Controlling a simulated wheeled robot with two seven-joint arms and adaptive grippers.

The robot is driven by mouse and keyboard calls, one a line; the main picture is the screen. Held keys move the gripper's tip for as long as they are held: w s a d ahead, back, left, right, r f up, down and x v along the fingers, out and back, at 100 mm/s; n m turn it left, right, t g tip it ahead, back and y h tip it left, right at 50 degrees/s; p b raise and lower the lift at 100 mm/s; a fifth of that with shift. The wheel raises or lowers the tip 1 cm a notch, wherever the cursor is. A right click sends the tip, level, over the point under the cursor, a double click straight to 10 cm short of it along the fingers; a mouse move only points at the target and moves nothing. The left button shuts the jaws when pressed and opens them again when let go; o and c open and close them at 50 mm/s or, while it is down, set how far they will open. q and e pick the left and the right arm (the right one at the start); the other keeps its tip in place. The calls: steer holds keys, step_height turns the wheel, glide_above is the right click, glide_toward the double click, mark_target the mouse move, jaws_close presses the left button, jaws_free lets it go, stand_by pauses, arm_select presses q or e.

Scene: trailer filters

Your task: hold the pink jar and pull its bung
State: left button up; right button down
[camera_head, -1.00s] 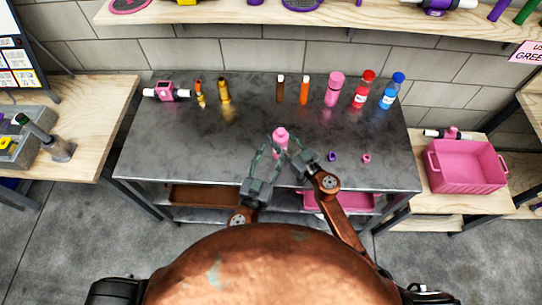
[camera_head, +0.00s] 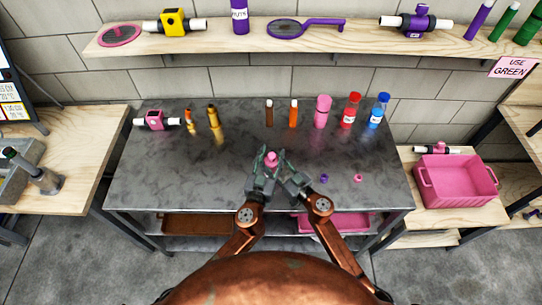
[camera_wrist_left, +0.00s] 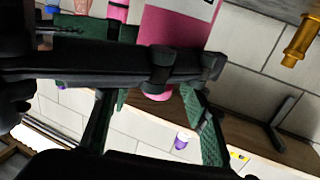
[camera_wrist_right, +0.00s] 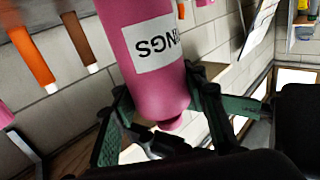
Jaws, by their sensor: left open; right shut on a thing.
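The pink jar (camera_head: 271,159) is near the middle of the grey bench, between my two grippers. My right gripper (camera_head: 283,168) is shut on the jar. My left gripper (camera_head: 261,163) is open at the jar's left side. In the left wrist view its green fingers are spread on either side of the bung (camera_wrist_left: 157,93), and a dark bar partly covers the jar. Contact between left fingers and bung is unclear.
Several bottles stand at the bench's back, including a pink one (camera_head: 322,111) and a red one (camera_head: 350,111). A purple cap (camera_head: 323,179) and a pink cap (camera_head: 358,178) lie right of my grippers. A pink crate (camera_head: 455,180) is at the right. The front left bench is clear.

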mark_target(272, 153)
arm_select(q)
steer(key=shift+c, duration=0.4)
jaws_close()
steer(key=shift+r, duration=0.2)
arm_select(e)
steer(key=shift+d, duration=0.1)
arm_select(q)
steer(key=shift+r, duration=0.95)
steer(key=shift+r, duration=2)
